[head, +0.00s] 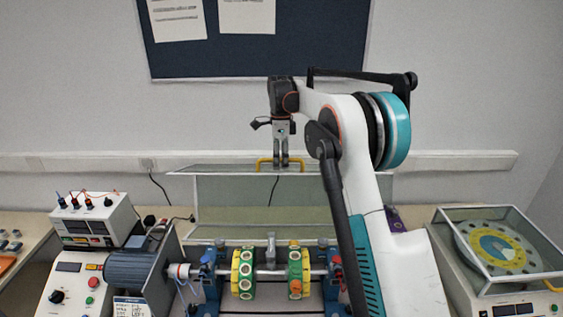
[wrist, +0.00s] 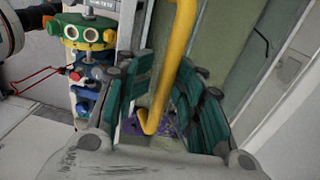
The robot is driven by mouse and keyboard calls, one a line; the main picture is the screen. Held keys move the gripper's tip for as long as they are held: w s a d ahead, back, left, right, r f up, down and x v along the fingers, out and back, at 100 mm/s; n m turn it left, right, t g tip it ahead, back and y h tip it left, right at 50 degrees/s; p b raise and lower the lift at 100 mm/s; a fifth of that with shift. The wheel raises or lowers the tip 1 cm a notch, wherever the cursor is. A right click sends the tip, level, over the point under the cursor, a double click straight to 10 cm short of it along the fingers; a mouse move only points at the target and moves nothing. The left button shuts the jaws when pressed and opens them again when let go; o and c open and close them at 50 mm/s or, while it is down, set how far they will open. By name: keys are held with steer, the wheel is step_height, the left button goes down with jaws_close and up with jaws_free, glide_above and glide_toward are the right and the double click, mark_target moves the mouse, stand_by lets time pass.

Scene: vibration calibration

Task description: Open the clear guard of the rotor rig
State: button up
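The rotor rig's clear guard (head: 340,190) stands raised behind the rotors in the head view, its panel facing me. Its yellow handle (head: 265,163) is at the top edge and shows as a thick bar in the wrist view (wrist: 178,50). My gripper (head: 281,163) points down at the handle. In the wrist view its teal-padded fingers stand on both sides of the bar, with gaps visible between pads and bar. The gripper looks open around the handle; contact at the fingertips is hard to tell. The rig's yellow and green rotors (head: 243,273) lie uncovered below.
A grey motor (head: 135,268) and a control box (head: 72,288) sit left of the rig, with a meter box (head: 95,222) behind. A second instrument (head: 495,250) with a clear cover stands at the right. A wall board (head: 300,45) hangs behind my arm.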

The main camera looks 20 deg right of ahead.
step_height(320, 180, up, 12)
steer(key=shift+w+d, duration=0.15)
steer(key=shift+w, duration=0.25)
steer(key=shift+s, duration=0.1)
stand_by(0.4)
